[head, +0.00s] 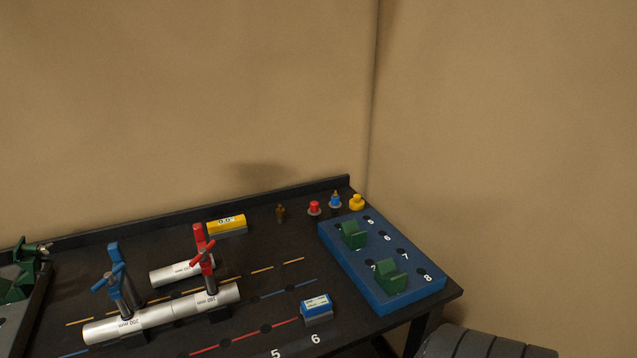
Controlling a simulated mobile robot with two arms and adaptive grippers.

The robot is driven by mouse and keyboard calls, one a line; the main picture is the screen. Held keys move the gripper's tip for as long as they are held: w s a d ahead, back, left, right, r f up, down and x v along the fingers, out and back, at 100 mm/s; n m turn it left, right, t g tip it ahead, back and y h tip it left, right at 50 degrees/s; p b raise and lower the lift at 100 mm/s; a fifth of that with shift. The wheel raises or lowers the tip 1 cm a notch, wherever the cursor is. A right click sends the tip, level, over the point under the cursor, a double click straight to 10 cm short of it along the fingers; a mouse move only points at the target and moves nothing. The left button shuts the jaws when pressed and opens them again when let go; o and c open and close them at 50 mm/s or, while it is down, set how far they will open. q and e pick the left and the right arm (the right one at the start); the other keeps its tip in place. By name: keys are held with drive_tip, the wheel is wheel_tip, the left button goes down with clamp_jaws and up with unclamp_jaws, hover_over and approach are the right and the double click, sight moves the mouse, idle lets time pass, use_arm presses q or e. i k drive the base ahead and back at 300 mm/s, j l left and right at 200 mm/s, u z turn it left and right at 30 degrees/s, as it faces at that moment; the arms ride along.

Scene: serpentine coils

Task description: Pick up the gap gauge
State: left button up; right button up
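No object is clearly recognisable as the gap gauge. A small blue block with a white label (317,308) sits on the black bench near the numbers 5 and 6; its label is too small to read. A yellow block with a "0.0" display (227,225) lies near the back of the bench. Two green notched blocks, one farther back (353,236) and one nearer (390,278), stand on a blue board (405,297) with numbered holes. Neither of my grippers is in view.
Silver tubes (160,317) with blue (116,285) and red (204,262) clamps occupy the bench's left half. Small brass, red (314,208), blue and yellow (357,202) pieces stand at the back right. Green metal equipment (22,280) is at far left. Walls close the back and right.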

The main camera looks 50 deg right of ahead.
sight(318, 309)
drive_tip(key=z, duration=1.6)
